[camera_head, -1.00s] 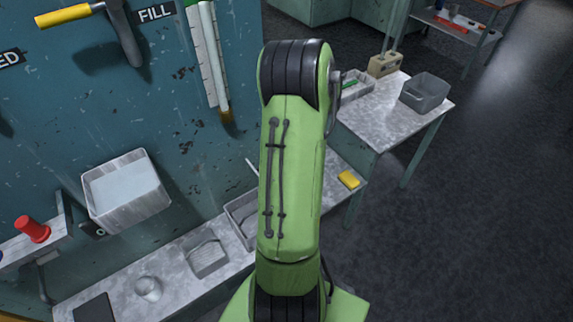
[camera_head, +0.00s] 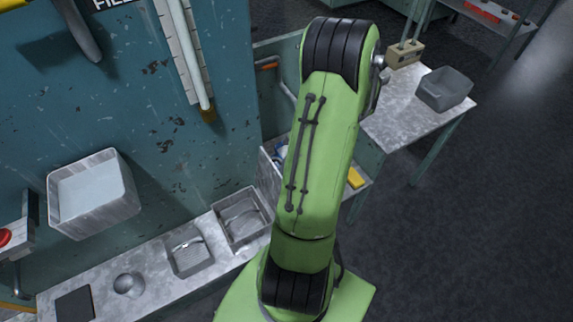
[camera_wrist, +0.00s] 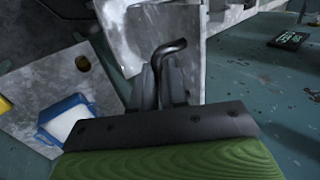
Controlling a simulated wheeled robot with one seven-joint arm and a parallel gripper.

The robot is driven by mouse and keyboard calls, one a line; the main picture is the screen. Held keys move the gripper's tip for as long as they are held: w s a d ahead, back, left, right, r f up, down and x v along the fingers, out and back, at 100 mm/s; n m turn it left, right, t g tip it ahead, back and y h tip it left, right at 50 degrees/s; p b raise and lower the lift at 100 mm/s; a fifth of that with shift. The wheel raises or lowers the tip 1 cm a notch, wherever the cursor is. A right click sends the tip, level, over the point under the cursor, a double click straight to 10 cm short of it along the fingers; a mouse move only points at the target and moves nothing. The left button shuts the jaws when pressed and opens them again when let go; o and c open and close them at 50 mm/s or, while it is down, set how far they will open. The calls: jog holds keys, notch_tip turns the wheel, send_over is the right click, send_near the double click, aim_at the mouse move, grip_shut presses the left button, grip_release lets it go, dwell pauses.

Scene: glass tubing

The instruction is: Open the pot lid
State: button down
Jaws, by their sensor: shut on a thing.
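In the wrist view my gripper (camera_wrist: 160,85) has its fingers closed around a dark bent rod (camera_wrist: 172,47). The rod's end sticks out beyond the fingertips and curves to the right. What the rod belongs to is hidden by the fingers, and a grey metal panel (camera_wrist: 125,45) is behind it. In the head view my own green arm hides the gripper. I cannot pick out the pot or its lid for certain in either view.
A bench along the teal wall bears a round grey knob (camera_head: 128,284), a small square box (camera_head: 188,252) and a larger bin (camera_head: 240,222). A white-filled tray (camera_head: 92,197) hangs above. A blue-rimmed container (camera_wrist: 70,120) is at left in the wrist view.

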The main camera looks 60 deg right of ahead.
jog(key=shift+d, duration=0.15)
dwell(0.3)
jog(key=c, duration=1.2)
grip_release()
jog(key=shift+o, duration=0.2)
jog(key=p+v, duration=0.4)
jog(key=v, duration=1.1)
jog(key=shift+s+r, duration=0.2)
jog(key=shift+r, duration=0.1)
jog(key=shift+d, duration=0.15)
